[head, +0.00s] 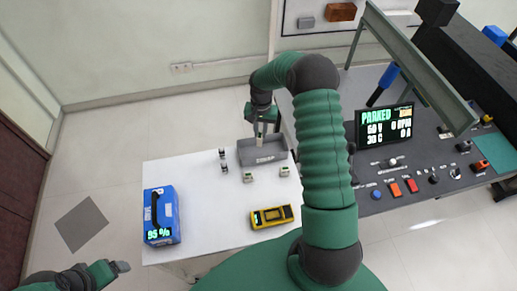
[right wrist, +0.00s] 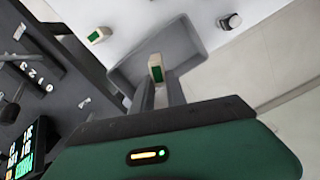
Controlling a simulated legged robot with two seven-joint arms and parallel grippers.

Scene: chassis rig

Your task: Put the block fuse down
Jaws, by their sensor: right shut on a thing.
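My right gripper (head: 261,131) is over the grey tray (head: 281,156) on the white table. In the right wrist view its fingers are shut on a block fuse (right wrist: 156,62), a pale block with a green face. The tray (right wrist: 196,46) lies below and beyond the fuse there; I cannot tell whether the fuse touches it. Two similar pale-and-green blocks, one left (head: 248,177) and one right (head: 284,170), stand on the table in front of the tray. My left gripper (head: 121,267) is at the lower left, away from the table; its jaw opening is unclear.
Two small dark-and-white cylinders, one behind (head: 222,153) and one in front (head: 224,167), stand left of the tray. A blue battery box (head: 159,216) and a yellow meter (head: 271,217) are on the white table (head: 200,200). A grey control console (head: 400,170) borders the right side.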

